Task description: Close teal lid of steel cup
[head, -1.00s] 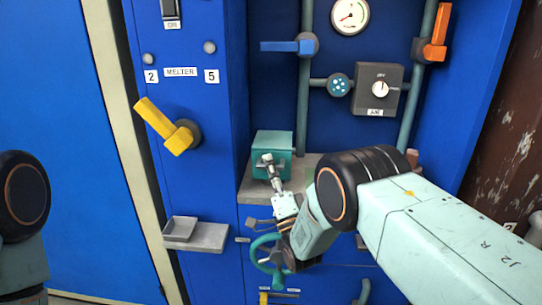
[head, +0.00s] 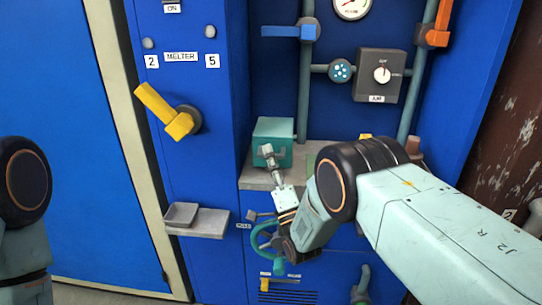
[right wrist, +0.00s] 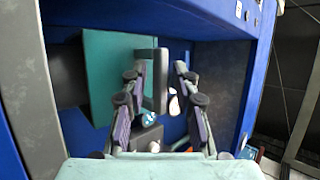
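A teal block-like part (head: 272,128), which could be the lid, sits on the grey shelf in the blue cabinet. In the right wrist view it is a broad teal face (right wrist: 108,60) with a dark grey bar handle (right wrist: 161,80) standing off it. My right gripper (head: 270,153) is at its front. In the right wrist view the fingers of my right gripper (right wrist: 161,64) are apart, one on each side of the bar, with gaps showing. I cannot make out a steel cup. My left gripper is out of view; only part of my left arm shows.
A yellow lever (head: 165,112) and a small grey tray (head: 208,223) are on the cabinet left of the shelf. A teal handwheel (head: 262,243) is below the shelf, close to my right wrist. A blue valve handle (head: 281,31) and a knob box (head: 380,75) are above.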

